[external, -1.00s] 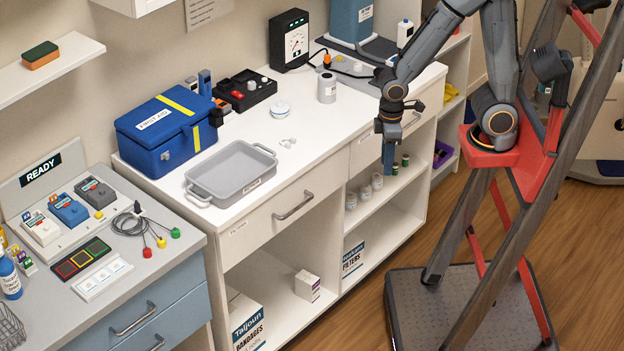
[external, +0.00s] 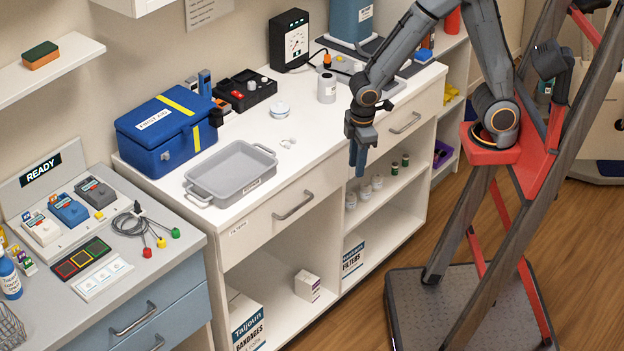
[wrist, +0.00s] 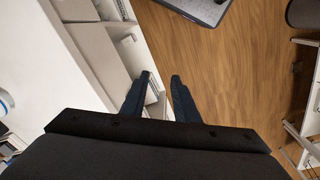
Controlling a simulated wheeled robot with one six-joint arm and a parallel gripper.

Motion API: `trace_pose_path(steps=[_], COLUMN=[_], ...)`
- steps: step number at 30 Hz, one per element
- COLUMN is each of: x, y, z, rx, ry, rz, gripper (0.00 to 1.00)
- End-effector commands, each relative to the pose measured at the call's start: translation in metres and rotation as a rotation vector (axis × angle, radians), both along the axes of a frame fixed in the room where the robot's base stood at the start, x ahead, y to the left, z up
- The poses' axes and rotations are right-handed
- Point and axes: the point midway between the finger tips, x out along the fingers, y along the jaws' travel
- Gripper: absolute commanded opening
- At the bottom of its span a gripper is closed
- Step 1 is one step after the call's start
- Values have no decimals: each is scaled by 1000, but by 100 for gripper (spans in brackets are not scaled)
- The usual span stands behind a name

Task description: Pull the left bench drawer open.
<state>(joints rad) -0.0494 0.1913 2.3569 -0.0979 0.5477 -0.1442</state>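The left bench drawer (external: 262,222) is a white front under the worktop, with a grey bar handle (external: 293,205). It looks closed, flush with the bench. My gripper (external: 358,163) hangs with its fingers pointing down in front of the bench, to the right of the left drawer's handle and apart from it. In the wrist view, the two dark fingers (wrist: 160,77) stand apart with nothing between them. The white bench is left of them and the floor right.
The right bench drawer (external: 392,128) is shut, with a similar handle. A grey tray (external: 199,195) and a blue first aid box (external: 155,155) stand on the worktop. Open shelves with jars and boxes lie below. The wooden floor (external: 350,325) before the bench is clear.

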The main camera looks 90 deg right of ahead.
Motion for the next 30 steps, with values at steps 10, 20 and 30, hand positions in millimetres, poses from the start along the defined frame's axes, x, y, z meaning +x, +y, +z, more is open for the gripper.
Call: trace_pose_path(steps=[10, 20, 30], x=[131, 153, 159], y=[26, 30, 23], z=[-24, -45, -92], rx=[-108, -128, -128], ry=[-29, -32, -33], rz=[440, 517, 515], gripper=[28, 28, 28])
